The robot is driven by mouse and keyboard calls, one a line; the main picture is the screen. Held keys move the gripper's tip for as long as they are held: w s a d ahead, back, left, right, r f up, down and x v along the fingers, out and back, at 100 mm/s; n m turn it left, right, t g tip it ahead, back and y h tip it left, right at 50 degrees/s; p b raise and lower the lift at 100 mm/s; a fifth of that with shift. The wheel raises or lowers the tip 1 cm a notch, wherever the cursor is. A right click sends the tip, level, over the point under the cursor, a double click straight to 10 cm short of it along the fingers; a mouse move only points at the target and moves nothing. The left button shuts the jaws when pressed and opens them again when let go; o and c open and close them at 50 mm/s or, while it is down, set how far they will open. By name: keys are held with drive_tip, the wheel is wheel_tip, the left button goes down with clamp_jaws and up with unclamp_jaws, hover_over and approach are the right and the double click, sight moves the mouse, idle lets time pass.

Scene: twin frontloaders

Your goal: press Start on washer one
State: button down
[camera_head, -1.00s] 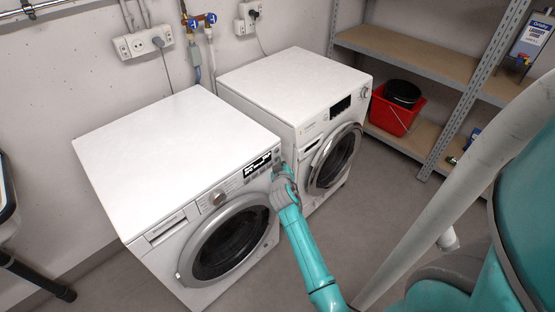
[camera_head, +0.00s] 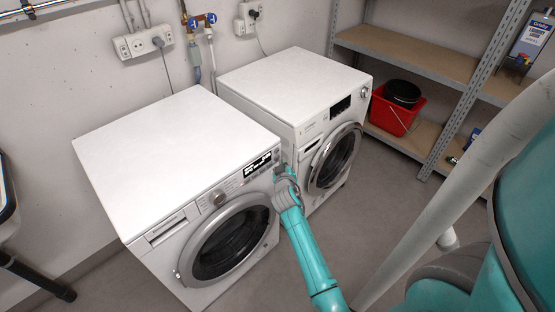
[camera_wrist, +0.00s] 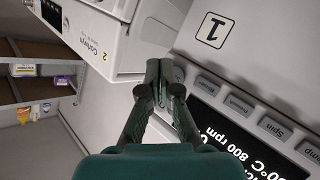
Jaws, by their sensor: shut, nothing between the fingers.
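In the wrist view the panel's dark display (camera_wrist: 230,135) and a row of labelled grey buttons (camera_wrist: 240,104) appear upside down. My gripper (camera_wrist: 160,70) is shut and empty, with its tips at the panel's right end. A grey round button (camera_wrist: 178,75) shows partly behind the tips. Its label is hidden, and I cannot tell whether the tips touch it.
A second washer (camera_head: 295,85) stands right beside washer one, marked "2" in the wrist view. A metal shelf (camera_head: 420,60) with a red bucket (camera_head: 392,115) is at the right. Open floor (camera_head: 385,190) lies in front of the washers.

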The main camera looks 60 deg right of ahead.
drive_tip(key=s+a, duration=0.1)
drive_tip(key=s, duration=0.5)
drive_tip(key=shift+a, duration=0.2)
idle(0.4)
drive_tip(key=shift+s+a, duration=0.15)
drive_tip(key=shift+s, duration=0.3)
drive_tip(key=s+a, duration=0.2)
drive_tip(key=s, duration=0.8)
drive_tip(key=shift+s+a, duration=0.25)
drive_tip(key=shift+s, duration=0.05)
idle(5.0)
